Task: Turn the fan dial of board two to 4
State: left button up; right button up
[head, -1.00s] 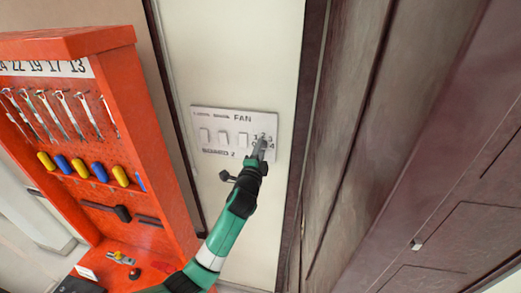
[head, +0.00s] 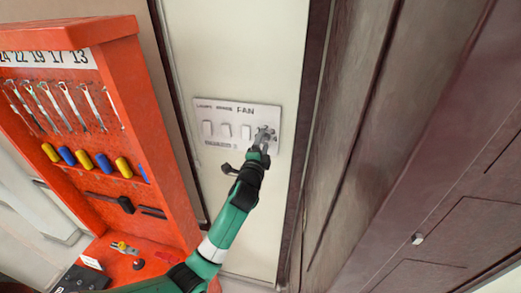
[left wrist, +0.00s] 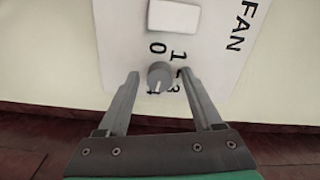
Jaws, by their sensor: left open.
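The board with the FAN label (head: 236,105) is mounted on the pale wall panel in the head view. Its lower lettering is too blurred to read surely now. The grey round fan dial (left wrist: 160,75) shows in the left wrist view, with digits around it; 0 and 1 are clear, the others partly hidden. A pale mark on the dial points down in that picture, roughly toward the part-hidden 4. My left gripper (head: 265,134) is at the board's right end. Its open fingers (left wrist: 158,78) stand on either side of the dial, with gaps visible.
Several white rocker switches (head: 226,130) sit left of the dial. A dark handle-like part (head: 228,169) shows beside my left wrist. An orange tool rack (head: 160,140) stands at left, and dark brown panelling (head: 400,120) fills the right.

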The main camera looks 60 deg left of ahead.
pick_arm(q)
jog(key=b+v, duration=0.1)
jog(key=v, duration=1)
jog(key=shift+d, duration=0.1)
